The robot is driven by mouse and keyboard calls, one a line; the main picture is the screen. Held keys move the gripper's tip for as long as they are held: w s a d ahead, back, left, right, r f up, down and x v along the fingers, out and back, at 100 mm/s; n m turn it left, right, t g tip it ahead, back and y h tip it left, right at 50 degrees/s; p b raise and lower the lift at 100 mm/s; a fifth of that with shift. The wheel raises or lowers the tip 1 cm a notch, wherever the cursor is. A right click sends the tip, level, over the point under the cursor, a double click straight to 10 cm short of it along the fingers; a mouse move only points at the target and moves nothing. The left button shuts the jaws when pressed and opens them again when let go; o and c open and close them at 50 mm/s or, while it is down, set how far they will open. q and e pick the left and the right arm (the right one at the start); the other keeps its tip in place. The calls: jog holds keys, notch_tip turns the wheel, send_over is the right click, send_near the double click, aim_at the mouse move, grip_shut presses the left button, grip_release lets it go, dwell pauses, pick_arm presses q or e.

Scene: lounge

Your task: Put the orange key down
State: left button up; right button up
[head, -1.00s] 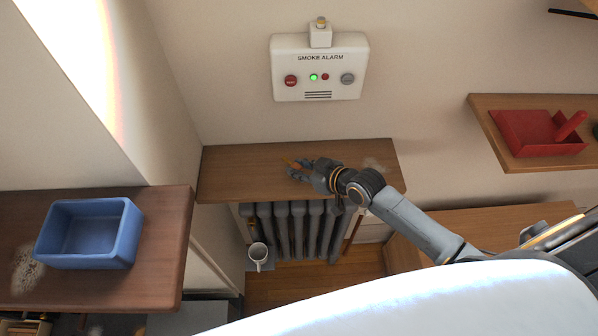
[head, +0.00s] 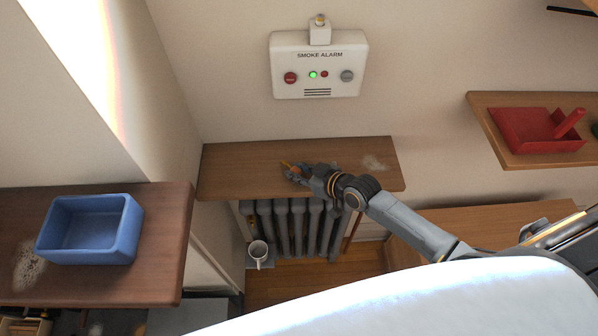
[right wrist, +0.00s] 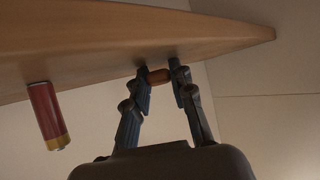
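The orange key (head: 287,164) shows as a small orange piece at the fingertips of my right gripper (head: 293,172). In the right wrist view an orange-brown piece (right wrist: 159,76) sits between the two fingertips of the right gripper (right wrist: 160,80), close to the shelf (right wrist: 90,45). The fingers are closed on it and hide most of it. I cannot tell whether the key touches the shelf. My left gripper is not in view.
A smoke alarm (head: 318,80) is on the wall above the shelf. A blue bin (head: 90,230) stands at left; a red dustpan (head: 530,132) lies at right. A red cylinder (right wrist: 46,112) shows in the wrist view.

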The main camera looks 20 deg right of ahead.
jog(key=o, duration=0.4)
jog(key=shift+s+f, duration=0.3)
jog(key=shift+f, duration=0.3)
jog(key=shift+c, duration=0.2)
jog(key=shift+o, duration=0.2)
jog(key=shift+f, duration=0.1)
jog(key=shift+r, duration=0.2)
jog(key=w+r+v, duration=0.1)
jog(key=v, duration=1.1)
jog(key=shift+s+r, duration=0.2)
jog(key=shift+r, duration=0.1)
